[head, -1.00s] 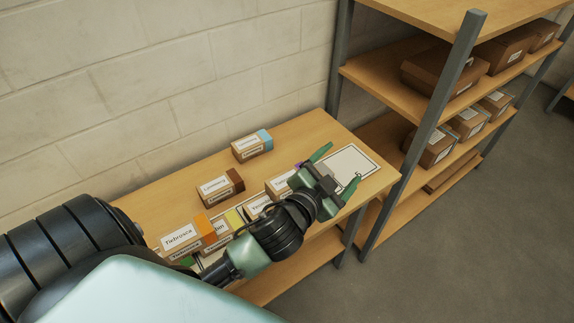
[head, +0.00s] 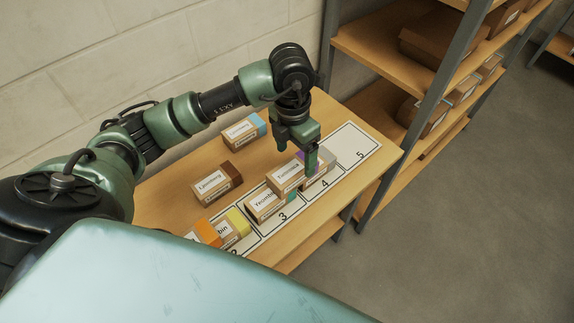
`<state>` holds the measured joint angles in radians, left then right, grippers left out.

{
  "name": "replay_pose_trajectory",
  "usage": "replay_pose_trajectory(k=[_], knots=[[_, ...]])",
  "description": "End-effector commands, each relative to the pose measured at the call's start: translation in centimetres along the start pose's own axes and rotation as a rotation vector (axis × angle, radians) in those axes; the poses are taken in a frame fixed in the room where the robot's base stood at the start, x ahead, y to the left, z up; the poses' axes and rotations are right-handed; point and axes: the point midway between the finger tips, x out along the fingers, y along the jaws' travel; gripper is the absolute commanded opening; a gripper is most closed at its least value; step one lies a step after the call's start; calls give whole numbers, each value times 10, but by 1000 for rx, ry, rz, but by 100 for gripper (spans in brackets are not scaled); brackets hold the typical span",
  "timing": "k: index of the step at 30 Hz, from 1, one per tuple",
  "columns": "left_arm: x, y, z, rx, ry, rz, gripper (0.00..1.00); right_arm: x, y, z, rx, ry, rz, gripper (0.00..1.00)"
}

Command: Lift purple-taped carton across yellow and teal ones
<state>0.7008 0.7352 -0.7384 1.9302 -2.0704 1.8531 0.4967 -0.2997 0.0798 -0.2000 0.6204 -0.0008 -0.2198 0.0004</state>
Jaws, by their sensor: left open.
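The purple-taped carton (head: 285,179) is a brown box with a white label, in the middle of the table. My left gripper (head: 309,165) is open and points down at its purple-taped right end. One finger shows in front; I cannot tell whether it touches the carton. The teal-taped carton (head: 264,206) is close in front and to the left of the purple-taped one. The yellow-taped carton (head: 238,226) is farther left, beside an orange-taped carton (head: 208,232). Another pale-taped carton (head: 321,176) shows partly behind the finger. My right gripper is out of view.
A white strip with numbered cells (head: 357,143) lies along the table (head: 165,190); cell 5 is bare. A brown-taped carton (head: 212,184) and a blue-taped carton (head: 240,132) stand toward the wall. A shelf rack (head: 390,110) with boxes stands at the right.

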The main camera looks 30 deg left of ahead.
Motion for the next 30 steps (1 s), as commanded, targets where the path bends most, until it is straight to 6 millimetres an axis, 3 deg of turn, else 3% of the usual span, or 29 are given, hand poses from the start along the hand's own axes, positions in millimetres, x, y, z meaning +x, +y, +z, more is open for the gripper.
replay_pose_trajectory(k=[4, 19, 28, 29, 30], knots=[[3, 16, -5, -20, 27, 58, 80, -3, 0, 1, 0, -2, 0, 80], [67, 11, -3, -19, 27, 53, 80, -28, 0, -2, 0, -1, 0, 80], [75, 12, -2, -17, 23, 54, 80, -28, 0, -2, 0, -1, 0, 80], [75, 12, -2, -17, 23, 54, 77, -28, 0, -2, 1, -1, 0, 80], [75, 12, -2, -17, 23, 54, 66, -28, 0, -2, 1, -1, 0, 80]])
